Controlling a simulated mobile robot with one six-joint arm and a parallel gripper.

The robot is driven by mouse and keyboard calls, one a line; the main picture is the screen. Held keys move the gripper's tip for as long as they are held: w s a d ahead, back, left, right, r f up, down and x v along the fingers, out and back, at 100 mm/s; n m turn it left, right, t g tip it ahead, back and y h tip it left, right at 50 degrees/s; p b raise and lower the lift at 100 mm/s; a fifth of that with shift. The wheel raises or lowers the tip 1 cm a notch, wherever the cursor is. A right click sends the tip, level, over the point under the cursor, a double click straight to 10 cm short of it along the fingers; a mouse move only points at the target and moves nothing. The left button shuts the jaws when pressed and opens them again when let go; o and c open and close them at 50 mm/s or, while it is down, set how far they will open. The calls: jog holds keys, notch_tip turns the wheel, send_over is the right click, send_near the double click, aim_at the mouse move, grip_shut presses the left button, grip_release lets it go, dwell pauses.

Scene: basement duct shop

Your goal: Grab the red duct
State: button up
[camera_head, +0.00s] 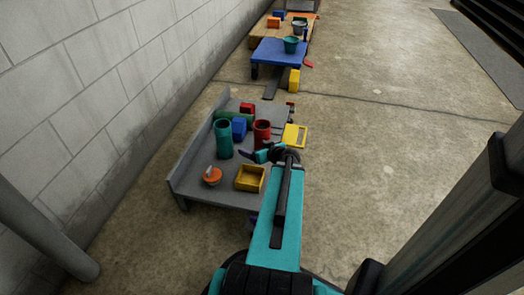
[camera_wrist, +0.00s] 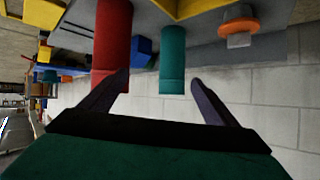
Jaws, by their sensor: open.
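The red duct (camera_head: 262,130) is an upright open-topped cylinder on the low grey table (camera_head: 232,188), near its right side. A teal duct (camera_head: 223,140) stands to its left. My gripper (camera_head: 256,150) is open and empty, just on the near side of the red duct. In the wrist view, which looks upside down, the red duct (camera_wrist: 113,35) is at the left finger, whose tip overlaps its end. The teal duct (camera_wrist: 172,55) shows between the fingers (camera_wrist: 160,79), farther right. I cannot tell whether the finger touches the red duct.
A blue block (camera_head: 239,127) stands between the ducts, with green and red blocks behind. A yellow bin (camera_head: 250,178) and an orange-based object (camera_head: 212,176) are nearer. A yellow frame (camera_head: 294,136) is to the right.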

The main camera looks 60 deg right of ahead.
aim_at(266, 135)
jog(key=s+d+r+h+b, duration=0.1)
jog(key=s+d+h+b, duration=0.1)
jog(key=s+d, duration=0.4)
jog(key=shift+d+r+m+h, duration=0.2)
jog(key=shift+d+m+h, duration=0.1)
jog(key=shift+m, duration=0.1)
jog(key=b+x, duration=0.1)
jog(key=x, duration=0.6)
jog(key=shift+w+d+f, duration=0.15)
jog(key=shift+w+f, duration=0.05)
jog(key=shift+w+d+f+b, duration=0.2)
jog(key=shift+w+b, duration=0.1)
jog(key=shift+w, duration=0.2)
jog(key=shift+b+x, duration=0.9)
jog(key=shift+x, duration=1.7)
jog(key=shift+r, duration=0.15)
jog(key=shift+s, duration=0.1)
